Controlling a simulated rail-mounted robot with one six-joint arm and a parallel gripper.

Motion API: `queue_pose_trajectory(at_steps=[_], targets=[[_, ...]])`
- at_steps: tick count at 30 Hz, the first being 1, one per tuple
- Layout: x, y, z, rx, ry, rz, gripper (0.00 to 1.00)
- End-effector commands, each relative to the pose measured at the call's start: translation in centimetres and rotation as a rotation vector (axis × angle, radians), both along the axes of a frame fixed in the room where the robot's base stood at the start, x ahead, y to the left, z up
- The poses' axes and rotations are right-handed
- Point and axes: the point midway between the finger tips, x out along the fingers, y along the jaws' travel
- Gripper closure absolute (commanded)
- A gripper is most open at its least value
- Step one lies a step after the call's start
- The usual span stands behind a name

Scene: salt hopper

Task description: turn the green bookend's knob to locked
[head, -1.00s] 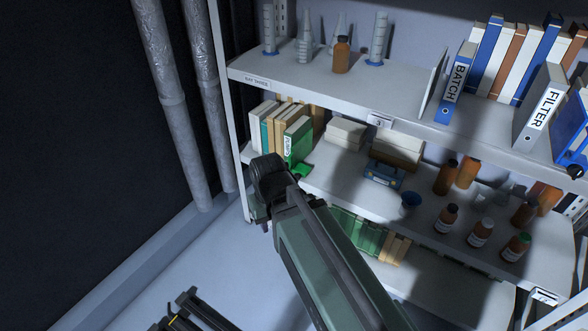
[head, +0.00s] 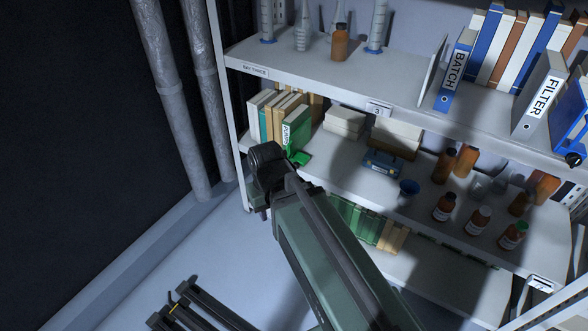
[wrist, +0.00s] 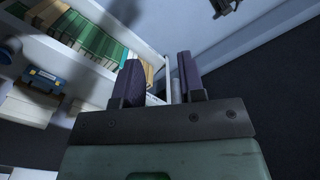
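The green bookend (head: 301,157) is on the middle shelf at the right end of a row of books, against a green book (head: 297,132) with a white spine label. Its foot shows; its knob cannot be made out, and my arm is just in front and to the left. The end of my arm (head: 266,168) is in front of the shelf's left end, its fingers not clear in the head view. In the wrist view my gripper (wrist: 158,77) has its two dark fingers apart with nothing held between them. The bookend cannot be identified in the wrist view.
Pale boxes (head: 395,138), a blue case (head: 383,164), a blue cup (head: 408,188) and several brown bottles stand right of the bookend. The lower shelf holds green books (head: 357,220). Pipes (head: 170,90) rise at the left. The floor before the shelf is largely clear.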

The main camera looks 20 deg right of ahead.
Motion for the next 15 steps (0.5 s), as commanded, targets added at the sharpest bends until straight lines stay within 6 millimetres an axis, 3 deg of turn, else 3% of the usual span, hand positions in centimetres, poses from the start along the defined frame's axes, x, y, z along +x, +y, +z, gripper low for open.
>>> queue_pose_trajectory(at_steps=[2, 3, 5, 10, 15], targets=[[0.0, 0.0, -0.5, 0.000, 0.000, 0.000, 0.51], [0.0, 0.0, -1.3, 0.000, 0.000, 0.000, 0.45], [0.0, 0.0, -3.5, 0.000, 0.000, -0.001, 0.43], [2.0, -0.4, -14.2, -0.014, 0.000, -0.003, 0.43], [6.9, -3.4, -24.7, -0.182, -0.033, 0.034, 0.43]])
